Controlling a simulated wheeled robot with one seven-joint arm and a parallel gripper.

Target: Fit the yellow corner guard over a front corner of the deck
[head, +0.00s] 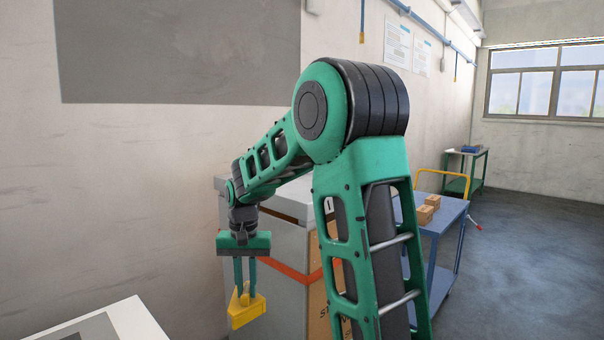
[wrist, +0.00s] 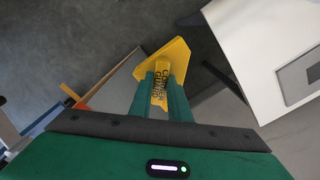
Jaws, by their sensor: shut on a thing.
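The yellow corner guard (head: 246,312) hangs in my gripper (head: 245,290), low in front of the grey cabinet. My gripper is shut on it, with the two green fingers pointing down. In the wrist view the guard (wrist: 176,58) is a bent yellow piece with dark lettering, held at the tips of my gripper (wrist: 163,82). It appears clear of any surface. I cannot tell for sure which surface is the deck. A blue trolley with a flat top (head: 449,210) stands at the right, partly hidden by my arm.
A grey cabinet (head: 290,200) with an orange band stands behind my gripper. A white-topped table (head: 135,320) is at the lower left; a white surface also shows in the wrist view (wrist: 262,35). Small cardboard boxes (head: 425,215) sit on the trolley. The floor at right is open.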

